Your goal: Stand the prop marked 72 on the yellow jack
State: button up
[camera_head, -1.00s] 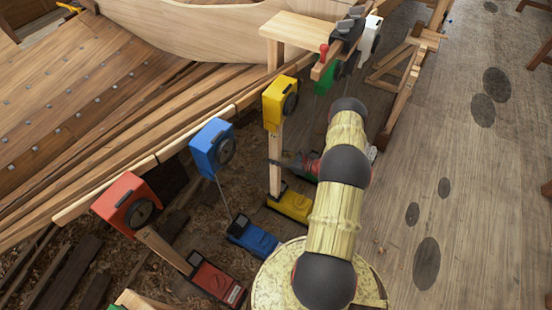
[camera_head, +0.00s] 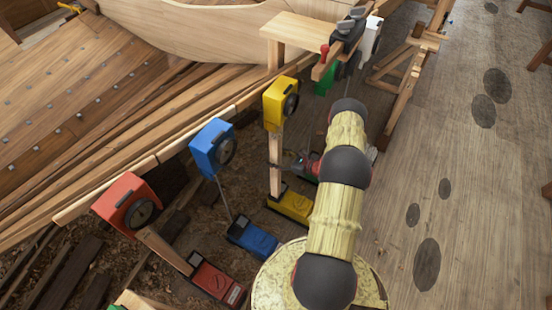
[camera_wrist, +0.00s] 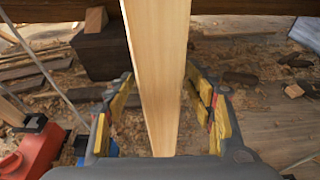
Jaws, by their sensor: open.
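A pale wooden prop (camera_head: 276,160) stands close to upright between the yellow box (camera_head: 280,103) above and the yellow jack (camera_head: 291,204) below. Its foot appears to be on the jack, but the contact is too small to be sure of. I can read no number on it. My gripper (camera_head: 281,164) is around the prop at mid-height, with its fingers spread. In the wrist view, the prop (camera_wrist: 158,70) runs between the open fingers (camera_wrist: 160,112), with gaps showing on both sides.
A blue jack (camera_head: 253,237) and a red jack (camera_head: 215,279) stand to the left, under a blue box (camera_head: 212,147) and a red box (camera_head: 127,204). Hull planks (camera_head: 130,120) lie left. A wooden bench (camera_head: 305,30) is behind. The plank floor (camera_head: 450,200) at right is mostly clear.

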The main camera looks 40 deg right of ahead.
jog(key=v, duration=1.2)
jog(key=shift+d, duration=0.1)
jog(key=shift+s+d, duration=0.25)
jog(key=shift+s, duration=0.55)
jog(key=shift+s+d, duration=0.2)
jog(key=shift+s, duration=0.6)
jog(key=shift+s+d, duration=0.25)
jog(key=shift+s, duration=0.55)
